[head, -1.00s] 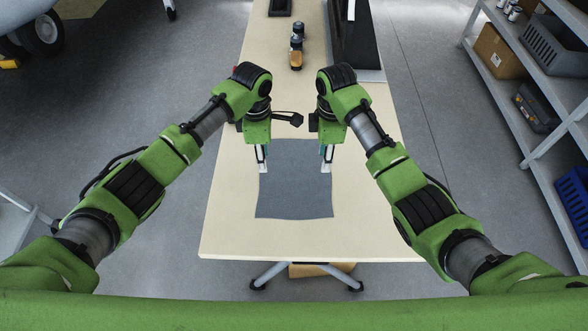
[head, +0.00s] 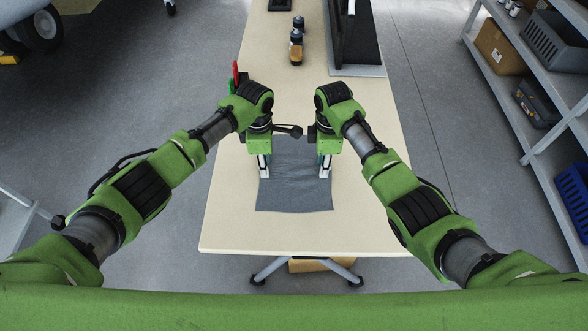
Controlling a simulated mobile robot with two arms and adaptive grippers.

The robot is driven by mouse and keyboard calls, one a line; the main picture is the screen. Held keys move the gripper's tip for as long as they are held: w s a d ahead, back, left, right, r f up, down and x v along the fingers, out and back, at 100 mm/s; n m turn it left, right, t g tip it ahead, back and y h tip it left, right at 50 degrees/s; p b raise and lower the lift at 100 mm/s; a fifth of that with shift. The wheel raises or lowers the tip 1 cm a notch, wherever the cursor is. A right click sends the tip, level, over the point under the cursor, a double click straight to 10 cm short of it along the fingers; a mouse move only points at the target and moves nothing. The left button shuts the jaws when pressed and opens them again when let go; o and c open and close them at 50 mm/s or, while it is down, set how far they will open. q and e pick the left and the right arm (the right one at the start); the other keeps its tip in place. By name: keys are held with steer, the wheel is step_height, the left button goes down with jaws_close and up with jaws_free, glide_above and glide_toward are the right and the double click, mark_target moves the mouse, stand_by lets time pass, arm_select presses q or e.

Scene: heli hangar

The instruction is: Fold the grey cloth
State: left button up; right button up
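The grey cloth (head: 294,192) lies on the light wooden table (head: 228,215), with faint wrinkles across its middle. Its near edge is flat, and its far part lies between and partly behind my grippers. My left gripper (head: 263,170) points down at the cloth's left side. My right gripper (head: 324,170) points down at its right side. The fingers are small in the head view, and I cannot tell whether they are closed on the cloth.
A small dark-and-orange bottle (head: 296,47) and a black upright panel (head: 356,35) stand farther back on the table. Red and green items (head: 236,75) stand at the left edge. Shelves (head: 555,150) with bins are at the right. The table's near end is clear.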

arm_select(q)
steer(key=shift+f, duration=0.15)
jaws_close()
arm_select(e)
steer(key=shift+f, duration=0.15)
jaws_close()
steer(key=shift+s, duration=0.1)
stand_by(0.5)
